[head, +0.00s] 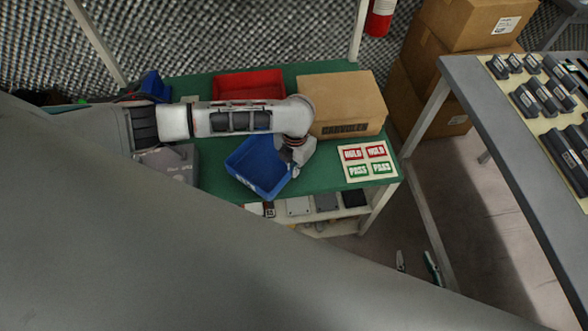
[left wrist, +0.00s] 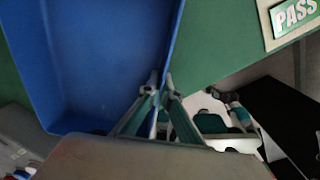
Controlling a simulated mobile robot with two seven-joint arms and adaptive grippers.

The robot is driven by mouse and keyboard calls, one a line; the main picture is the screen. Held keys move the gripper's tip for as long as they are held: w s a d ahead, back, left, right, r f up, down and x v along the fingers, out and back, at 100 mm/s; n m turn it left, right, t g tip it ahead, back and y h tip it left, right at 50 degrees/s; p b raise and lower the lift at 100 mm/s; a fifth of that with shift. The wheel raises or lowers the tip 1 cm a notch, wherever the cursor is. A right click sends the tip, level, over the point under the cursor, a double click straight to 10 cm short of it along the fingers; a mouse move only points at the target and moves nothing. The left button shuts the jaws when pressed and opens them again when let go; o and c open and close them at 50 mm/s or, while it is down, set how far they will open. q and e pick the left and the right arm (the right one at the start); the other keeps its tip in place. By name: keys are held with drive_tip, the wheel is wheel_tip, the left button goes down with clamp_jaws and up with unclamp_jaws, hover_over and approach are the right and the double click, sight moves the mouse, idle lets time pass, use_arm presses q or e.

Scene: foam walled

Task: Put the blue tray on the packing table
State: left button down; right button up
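The blue tray (head: 256,166) sits empty on the green-topped table (head: 323,180), near its front edge. It fills the upper left of the left wrist view (left wrist: 100,55). My left gripper (head: 291,171) points down at the tray's right side. In the left wrist view its fingertips (left wrist: 163,88) are close together at the tray's rim, one on each side of the wall. My right gripper (head: 416,264) shows only two spread fingertips low over the floor, apart from the tray; the rest is hidden. No label shows which table is the packing table.
A red tray (head: 248,86) and a cardboard box (head: 341,103) stand behind on the green table. A HOLD/PASS sheet (head: 367,161) lies at its right. A grey table (head: 482,101) with several dark parts stands at the right, across a floor gap. A lower shelf holds parts.

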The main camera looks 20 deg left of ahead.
use_arm(q)
drive_tip(key=c, duration=2.3)
unclamp_jaws()
drive_tip(key=shift+f, duration=0.1)
wheel_tip(320, 180, up, 12)
drive_tip(key=shift+d+r+p, duration=0.15)
drive_tip(key=shift+r+p, duration=0.05)
drive_tip(key=shift+p, duration=1.05)
drive_tip(key=shift+s, duration=0.1)
